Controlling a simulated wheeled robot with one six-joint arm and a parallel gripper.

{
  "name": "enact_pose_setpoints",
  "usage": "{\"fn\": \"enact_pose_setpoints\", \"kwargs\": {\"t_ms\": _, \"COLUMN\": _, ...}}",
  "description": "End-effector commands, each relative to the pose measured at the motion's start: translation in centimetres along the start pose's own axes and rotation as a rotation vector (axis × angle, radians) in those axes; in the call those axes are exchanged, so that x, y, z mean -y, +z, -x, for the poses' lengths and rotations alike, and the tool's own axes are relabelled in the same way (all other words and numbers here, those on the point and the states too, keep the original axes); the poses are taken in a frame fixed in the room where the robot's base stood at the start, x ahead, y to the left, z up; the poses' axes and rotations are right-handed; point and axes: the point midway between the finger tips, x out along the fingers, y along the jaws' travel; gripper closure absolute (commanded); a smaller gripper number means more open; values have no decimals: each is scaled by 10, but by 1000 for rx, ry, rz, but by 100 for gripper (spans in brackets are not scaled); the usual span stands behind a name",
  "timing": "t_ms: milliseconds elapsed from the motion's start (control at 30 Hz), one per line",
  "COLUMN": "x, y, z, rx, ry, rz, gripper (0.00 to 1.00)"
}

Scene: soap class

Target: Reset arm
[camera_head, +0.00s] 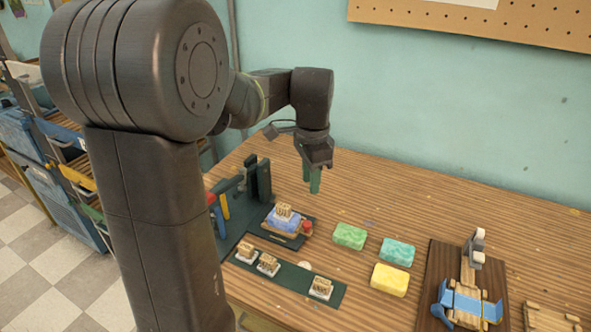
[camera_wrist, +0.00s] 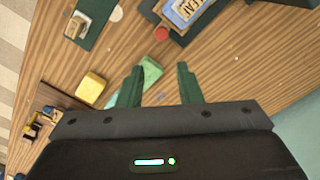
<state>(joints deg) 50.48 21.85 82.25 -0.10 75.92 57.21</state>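My arm reaches over the wooden table (camera_head: 420,205), with my gripper (camera_head: 314,182) pointing down above it. In the wrist view my gripper (camera_wrist: 160,72) has its two green fingers apart, with nothing held between them. A green soap (camera_head: 350,236) lies on the table, apart from the fingers; a green block (camera_wrist: 151,72) shows beyond the left finger in the wrist view. A teal soap (camera_head: 397,252) and a yellow soap (camera_head: 389,280) lie close by. The yellow soap also shows in the wrist view (camera_wrist: 92,88).
A dark tray with a blue block (camera_head: 284,222) and stamp stands left of the soaps. A dark green strip (camera_head: 295,282) holds several small stamps. A brown board (camera_head: 440,262) with a blue device (camera_head: 467,304) is at right. A wall closes the back.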

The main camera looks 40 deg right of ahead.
Motion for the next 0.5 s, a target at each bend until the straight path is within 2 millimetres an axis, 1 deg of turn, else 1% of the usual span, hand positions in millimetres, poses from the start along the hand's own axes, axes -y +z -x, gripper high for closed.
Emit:
{"fn": "enact_pose_setpoints", "kwargs": {"t_ms": 167, "x": 0, "y": 0, "z": -14, "rx": 1, "ry": 2, "rz": 0, "gripper": 68}}
{"fn": "enact_pose_setpoints", "kwargs": {"t_ms": 267, "x": 0, "y": 1, "z": -30, "rx": 3, "ry": 4, "rz": 0, "gripper": 68}}
{"fn": "enact_pose_setpoints", "kwargs": {"t_ms": 500, "x": 0, "y": 1, "z": -78, "rx": 3, "ry": 3, "rz": 1, "gripper": 68}}
